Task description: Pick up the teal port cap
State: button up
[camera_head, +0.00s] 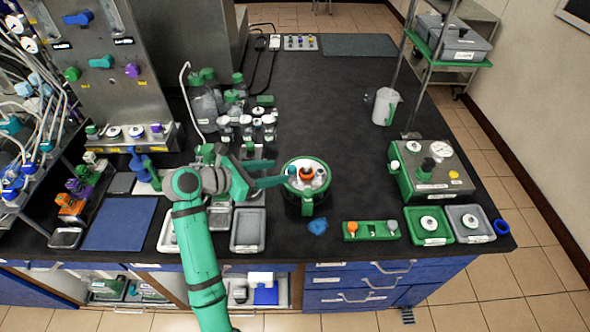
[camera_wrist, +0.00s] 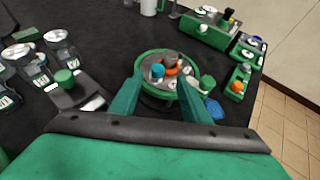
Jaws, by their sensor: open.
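The teal port cap (camera_wrist: 158,71) stands on the grey top of a round vessel with a green rim (camera_wrist: 145,98), left of an orange ring. In the head view a small blue-teal spot that looks like the cap (camera_head: 291,169) shows at the left of the vessel top (camera_head: 307,160). My gripper (camera_head: 281,173) reaches in from the left, its fingertips at the vessel's left side. In the wrist view my gripper (camera_wrist: 160,79) is open and empty, with one finger on each side of the cap in the picture. The exact gap to the cap cannot be told.
An orange ring (camera_head: 307,174) and white fittings crowd the vessel top. A green block (camera_head: 371,230) and a crumpled blue item (camera_head: 318,226) lie in front. White-lidded bottles (camera_head: 247,125) stand behind my arm. Trays and a green-sided instrument (camera_head: 431,176) are at right.

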aim_at(291, 167)
jog(key=shift+w+x, duration=0.2)
jog(key=shift+x, duration=2.65)
jog(key=shift+r, duration=0.2)
grip_shut()
